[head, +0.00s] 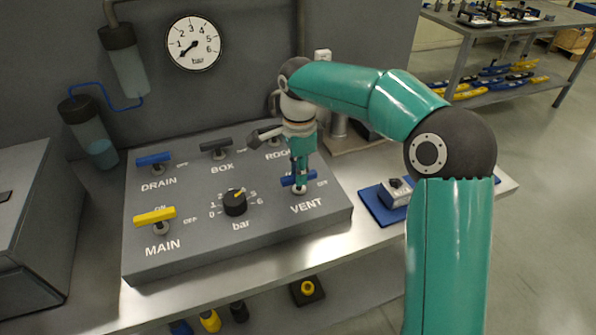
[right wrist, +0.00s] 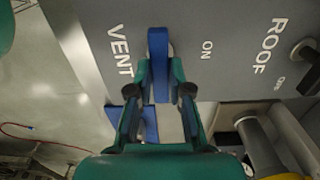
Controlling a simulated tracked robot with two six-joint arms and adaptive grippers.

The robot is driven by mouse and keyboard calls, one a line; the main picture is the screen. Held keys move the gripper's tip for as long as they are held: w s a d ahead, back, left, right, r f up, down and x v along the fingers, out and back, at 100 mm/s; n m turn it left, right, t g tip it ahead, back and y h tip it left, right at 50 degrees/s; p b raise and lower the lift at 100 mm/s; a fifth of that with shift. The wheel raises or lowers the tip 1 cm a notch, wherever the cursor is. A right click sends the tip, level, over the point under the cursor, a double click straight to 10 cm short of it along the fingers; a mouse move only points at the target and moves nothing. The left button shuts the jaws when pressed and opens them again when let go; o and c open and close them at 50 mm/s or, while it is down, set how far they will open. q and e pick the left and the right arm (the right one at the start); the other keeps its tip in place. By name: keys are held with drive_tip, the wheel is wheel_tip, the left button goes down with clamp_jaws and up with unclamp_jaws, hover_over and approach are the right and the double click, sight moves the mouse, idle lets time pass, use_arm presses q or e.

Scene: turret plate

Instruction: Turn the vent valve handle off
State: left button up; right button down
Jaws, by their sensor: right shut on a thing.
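The vent valve handle (head: 288,182) is a blue bar on the grey panel, just above the VENT lettering, with an OFF label at its right. In the right wrist view the fingers (right wrist: 160,82) sit on both sides of the bar. The gripper hides the handle's middle in the head view. My left gripper is out of view.
The panel (head: 190,258) also carries a blue DRAIN handle (head: 154,159), a dark BOX handle (head: 216,145), a yellow MAIN handle (head: 155,216) and a black bar knob (head: 235,203). A ROOF handle (head: 265,136) is close behind my gripper. A blue mat (head: 377,208) with a small box lies right.

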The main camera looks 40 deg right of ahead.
drive_tip(key=shift+w+r, duration=0.1)
drive_tip(key=shift+w, duration=0.05)
drive_tip(key=c, duration=1.1)
unclamp_jaws()
wheel_tip(320, 180, up, 12)
drive_tip(key=shift+f, duration=0.1)
